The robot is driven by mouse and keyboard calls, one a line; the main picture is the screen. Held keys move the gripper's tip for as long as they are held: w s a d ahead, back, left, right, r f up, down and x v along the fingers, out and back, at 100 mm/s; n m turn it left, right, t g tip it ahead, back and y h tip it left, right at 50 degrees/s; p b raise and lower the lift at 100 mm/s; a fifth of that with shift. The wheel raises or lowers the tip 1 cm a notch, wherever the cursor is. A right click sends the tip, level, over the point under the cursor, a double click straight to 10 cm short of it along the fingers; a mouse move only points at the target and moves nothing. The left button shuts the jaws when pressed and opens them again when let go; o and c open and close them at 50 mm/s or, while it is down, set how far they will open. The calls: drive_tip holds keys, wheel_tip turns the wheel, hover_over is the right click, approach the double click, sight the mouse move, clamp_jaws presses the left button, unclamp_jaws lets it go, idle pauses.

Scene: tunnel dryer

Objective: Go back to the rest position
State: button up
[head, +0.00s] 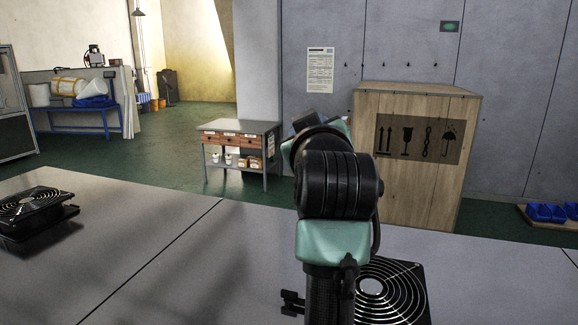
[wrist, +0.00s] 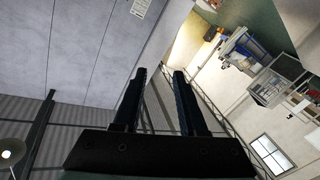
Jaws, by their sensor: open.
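My arm rises from the bottom middle of the head view, with its black and green joints in front of the wooden crate. My gripper shows in the wrist view (wrist: 163,75), with two dark parallel fingers spread apart. Nothing is between them. The wrist view is rotated and shows the wall, ceiling and a window beyond the fingers, with no object close to them.
A grey table (head: 150,255) fills the foreground. A black fan unit (head: 38,207) sits at its left, and another fan with a ring grille (head: 400,290) lies right of my arm. A wooden crate (head: 425,190) and a small drawer bench (head: 240,140) stand beyond.

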drive_tip(key=s+a+r+m+t, duration=0.1)
drive_tip(key=s+r+t, duration=0.3)
drive_tip(key=s, duration=0.9)
drive_tip(key=s+a+r+m+t, duration=0.2)
drive_tip(key=s+r+m+t, duration=0.2)
drive_tip(key=s+r, duration=0.5)
drive_tip(key=s+t, duration=0.1)
drive_tip(key=s, duration=0.3)
drive_tip(key=shift+h, duration=0.3)
drive_tip(key=shift+s, duration=0.1)
